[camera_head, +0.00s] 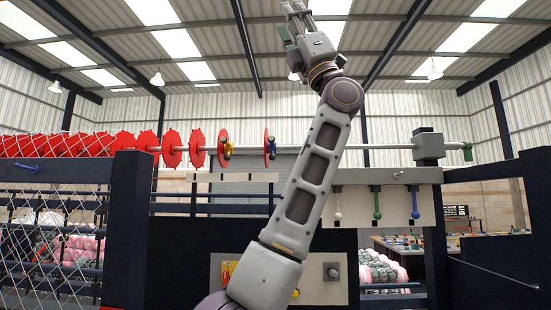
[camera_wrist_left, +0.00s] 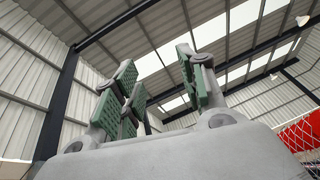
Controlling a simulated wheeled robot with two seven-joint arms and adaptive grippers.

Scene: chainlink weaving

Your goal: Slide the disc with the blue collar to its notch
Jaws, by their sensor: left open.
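The disc with the blue collar (camera_head: 266,145) is a thin red disc on a grey horizontal rod (camera_head: 386,147), seen nearly edge-on just left of my raised left arm. Its small dark blue collar faces right. My left gripper (camera_head: 293,12) is high above the rod near the top edge, apart from the disc. In the left wrist view the gripper (camera_wrist_left: 160,80) has its green-padded fingers spread, with nothing between them, pointing up at the roof. I cannot make out a notch on the rod; my arm hides part of it. My right gripper is not in view.
A grey block (camera_head: 429,147) holds the rod's right end. White, green and blue knobs hang below. Chainlink mesh (camera_head: 50,230) fills the left.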

